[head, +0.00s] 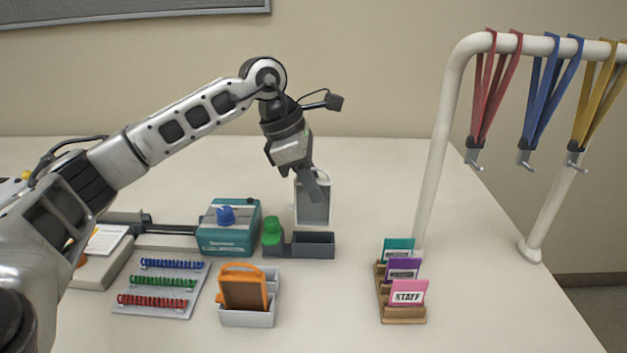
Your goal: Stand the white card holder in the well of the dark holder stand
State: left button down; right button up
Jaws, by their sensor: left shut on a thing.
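The white card holder (314,207) is a pale upright frame with a grey panel. My left gripper (317,186) is shut on its upper part and holds it roughly upright. The dark holder stand (312,247) sits on the table below, with an open box-shaped well at its right part. The card holder's lower edge shows just above the stand's back rim; I cannot tell whether it is right over the well or a little behind it. The fingertips partly cover the card holder. My right gripper is not in view.
A green knob (272,232) stands at the stand's left end, beside a teal machine (229,229). A grey tray (248,318) with an orange holder (244,290) is in front. A wooden rack (403,313) with cards and a white rail (438,140) with lanyards are at right.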

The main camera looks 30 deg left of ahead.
aim_at(319, 222)
pick_arm(q)
jog(key=shift+f+b, duration=1)
jog(key=shift+f, duration=0.4)
jog(key=shift+f+b, duration=0.4)
jog(key=shift+f, duration=0.1)
jog(key=shift+f+b, duration=0.7)
jog(key=shift+f, duration=0.3)
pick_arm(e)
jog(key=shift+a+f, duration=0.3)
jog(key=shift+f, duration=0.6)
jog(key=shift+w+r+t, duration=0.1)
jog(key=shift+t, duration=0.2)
pick_arm(q)
jog(key=c, duration=1.3)
grip_release()
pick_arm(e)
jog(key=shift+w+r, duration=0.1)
